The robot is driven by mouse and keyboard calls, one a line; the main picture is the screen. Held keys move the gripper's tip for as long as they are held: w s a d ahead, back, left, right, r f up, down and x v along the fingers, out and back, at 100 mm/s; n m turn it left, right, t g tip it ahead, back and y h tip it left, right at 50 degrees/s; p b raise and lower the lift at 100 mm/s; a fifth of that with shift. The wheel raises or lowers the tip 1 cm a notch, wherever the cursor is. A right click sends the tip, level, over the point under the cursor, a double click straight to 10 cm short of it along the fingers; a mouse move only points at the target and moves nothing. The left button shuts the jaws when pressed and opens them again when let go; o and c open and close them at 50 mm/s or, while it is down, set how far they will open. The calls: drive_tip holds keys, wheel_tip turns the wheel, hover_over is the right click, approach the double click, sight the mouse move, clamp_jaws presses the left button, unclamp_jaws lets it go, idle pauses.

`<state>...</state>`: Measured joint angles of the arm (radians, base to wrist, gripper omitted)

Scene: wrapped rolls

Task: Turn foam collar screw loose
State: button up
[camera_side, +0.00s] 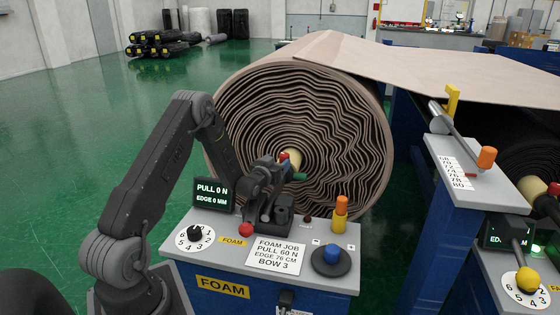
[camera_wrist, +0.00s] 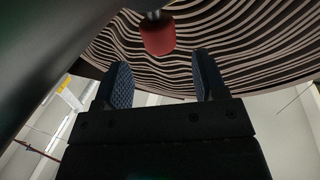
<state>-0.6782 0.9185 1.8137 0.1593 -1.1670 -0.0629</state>
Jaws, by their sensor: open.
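The foam roll (camera_side: 345,120) is a large brown spiral with wavy layers, and its layered end also fills the top of the wrist view (camera_wrist: 240,40). A pale core (camera_side: 295,158) shows at its middle. A small red knob (camera_side: 284,157), which looks like the collar screw, sits beside the core. In the wrist view a red knob (camera_wrist: 158,36) on a metal stem hangs just beyond and between my fingertips, not gripped. My gripper (camera_wrist: 160,75) is open and empty. In the side view my gripper (camera_side: 268,172) is close to the knob, partly hidden by my wrist.
The FOAM console (camera_side: 210,250) stands in front, with a display (camera_side: 211,193) reading PULL 0 N, EDGE 0 MM. It carries a numbered dial (camera_side: 195,236), a job card (camera_side: 276,256), a blue knob (camera_side: 332,254) and an orange handle (camera_side: 340,213). A blue post with a scale (camera_side: 458,172) stands right.

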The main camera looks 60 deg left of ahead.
sight(284, 154)
wheel_tip(284, 154, up, 6)
drive_tip(key=w+a+m+t+h, duration=0.2)
drive_tip(key=m+h, duration=0.2)
drive_tip(key=h, duration=0.2)
drive_tip(key=f, duration=0.2)
drive_tip(key=w+f, duration=0.1)
drive_tip(key=f, duration=0.1)
drive_tip(key=w+f, duration=0.1)
drive_tip(key=f, duration=0.1)
drive_tip(key=shift+a+f, duration=0.15)
drive_tip(key=shift+a, duration=0.25)
drive_tip(key=shift+w+a, duration=0.1)
drive_tip(key=shift+w, duration=0.4)
drive_tip(key=shift+c, duration=0.5)
